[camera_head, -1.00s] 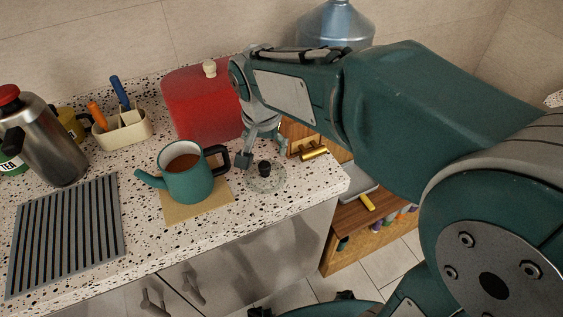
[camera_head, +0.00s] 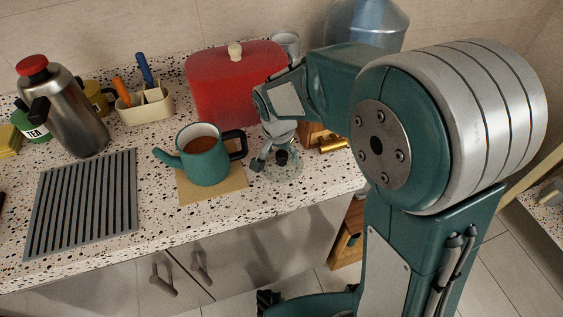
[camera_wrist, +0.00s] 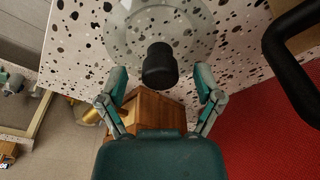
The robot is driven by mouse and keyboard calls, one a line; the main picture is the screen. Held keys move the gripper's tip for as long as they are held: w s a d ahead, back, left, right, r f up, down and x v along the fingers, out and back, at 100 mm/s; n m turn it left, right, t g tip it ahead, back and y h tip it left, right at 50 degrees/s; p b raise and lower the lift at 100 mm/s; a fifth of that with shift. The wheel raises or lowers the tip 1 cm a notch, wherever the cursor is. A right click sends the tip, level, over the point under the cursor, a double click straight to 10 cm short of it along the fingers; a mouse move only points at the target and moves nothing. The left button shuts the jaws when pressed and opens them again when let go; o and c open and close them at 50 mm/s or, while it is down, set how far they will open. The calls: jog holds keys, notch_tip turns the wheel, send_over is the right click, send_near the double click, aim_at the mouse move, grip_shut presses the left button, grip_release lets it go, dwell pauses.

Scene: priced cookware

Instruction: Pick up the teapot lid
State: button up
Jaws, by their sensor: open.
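The teapot lid (camera_head: 290,175) is a clear glass disc with a black knob, lying on the speckled counter right of the teapot. In the wrist view the lid (camera_wrist: 185,35) is at the top, its black knob (camera_wrist: 160,66) standing toward me. My gripper (camera_head: 270,160) is at the lid in the head view. In the wrist view my gripper (camera_wrist: 160,84) is open, with a finger on each side of the knob and gaps between. The teal teapot (camera_head: 205,172) stands uncovered with brown liquid inside. Its black handle (camera_wrist: 290,70) shows in the wrist view.
The teapot stands on a tan mat (camera_head: 190,195). A red bread bin (camera_head: 225,90) is behind, and a wooden item with a brass-coloured cylinder (camera_head: 331,145) is to the right. The counter's front edge is near the lid. A ridged grey mat (camera_head: 85,205) lies left.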

jog(key=shift+w+f, duration=0.15)
jog(key=shift+f, duration=0.65)
grip_shut()
jog(key=shift+r, duration=0.5)
notch_tip(320, 180, up, 2)
jog(key=shift+r, duration=0.2)
jog(key=s+r, duration=0.9)
jog(key=s, duration=0.5)
jog(key=shift+r, duration=0.35)
